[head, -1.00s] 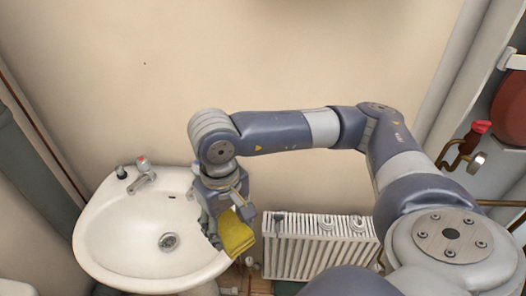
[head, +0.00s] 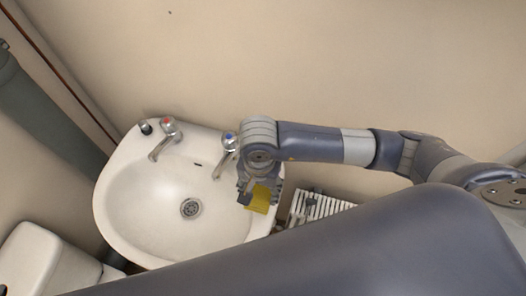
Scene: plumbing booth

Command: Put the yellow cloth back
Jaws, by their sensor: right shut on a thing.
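The yellow cloth (head: 261,199) is held in my right gripper (head: 253,197), at the right rim of the white sink (head: 150,236). The gripper points down and is shut on the cloth, with the gripper mostly hidden by its own wrist from above. I cannot tell whether the cloth touches the sink rim. My left gripper is not in view.
The sink has a red-marked tap (head: 167,126), a blue-marked tap (head: 229,141) close to my right wrist, and a drain (head: 190,208). A white radiator (head: 318,207) is right of the sink. A white cistern-like object (head: 40,258) stands lower left. A grey pipe (head: 45,115) runs along the left wall.

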